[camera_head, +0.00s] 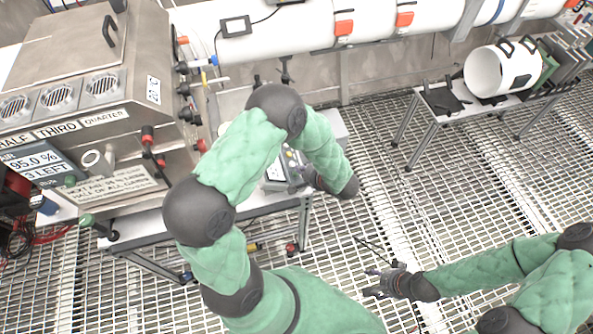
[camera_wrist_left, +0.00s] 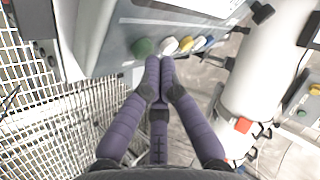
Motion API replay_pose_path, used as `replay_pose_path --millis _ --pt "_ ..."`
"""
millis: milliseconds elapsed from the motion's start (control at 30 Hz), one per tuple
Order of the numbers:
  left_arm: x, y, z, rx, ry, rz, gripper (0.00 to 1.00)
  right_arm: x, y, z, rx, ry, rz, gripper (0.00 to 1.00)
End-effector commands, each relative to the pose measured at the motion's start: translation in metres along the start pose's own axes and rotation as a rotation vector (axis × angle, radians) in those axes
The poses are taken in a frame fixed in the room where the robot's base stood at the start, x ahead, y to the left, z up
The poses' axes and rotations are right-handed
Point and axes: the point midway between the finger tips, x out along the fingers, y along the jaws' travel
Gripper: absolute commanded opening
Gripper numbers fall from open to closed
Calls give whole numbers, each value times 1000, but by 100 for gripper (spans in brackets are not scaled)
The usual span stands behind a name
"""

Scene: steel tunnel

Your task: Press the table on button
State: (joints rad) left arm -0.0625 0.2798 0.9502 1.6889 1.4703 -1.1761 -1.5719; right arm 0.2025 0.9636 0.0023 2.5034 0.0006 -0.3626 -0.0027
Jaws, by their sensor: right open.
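A grey control box (camera_wrist_left: 125,45) fills the top of the left wrist view. A row of round buttons runs along its edge: a green button (camera_wrist_left: 142,47), a white button (camera_wrist_left: 168,45), a yellow button (camera_wrist_left: 185,44) and more to the right. I cannot read which is the table on button. My left gripper (camera_wrist_left: 160,62) is shut and empty, its fingertips just below the green and white buttons; contact cannot be told. In the head view my left gripper (camera_head: 307,174) is beside the box (camera_head: 274,172), partly hidden by my arm. My right gripper (camera_head: 377,283) is open and empty, over the grating.
A large steel machine (camera_head: 75,100) with valves stands at the left. White pipes (camera_head: 280,28) run along the back. A small table (camera_head: 440,125) with a white cylinder (camera_head: 490,72) stands at the upper right. In the wrist view another box (camera_wrist_left: 305,108) with buttons is at the right.

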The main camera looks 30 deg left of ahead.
Motion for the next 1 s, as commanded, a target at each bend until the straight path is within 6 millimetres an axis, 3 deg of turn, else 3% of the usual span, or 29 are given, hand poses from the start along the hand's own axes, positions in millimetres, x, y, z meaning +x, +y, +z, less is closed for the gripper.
replay_pose_path --millis 233,800,1000 --pt "-1 -1 -2 0 1 0 0 -2 -1 0 0 0 0 64" --pt "-36 -15 -34 0 2 0 0 -48 -17 2 0 0 0 64" --pt "-42 -17 -40 -1 2 0 0 -55 -20 2 0 0 0 64"
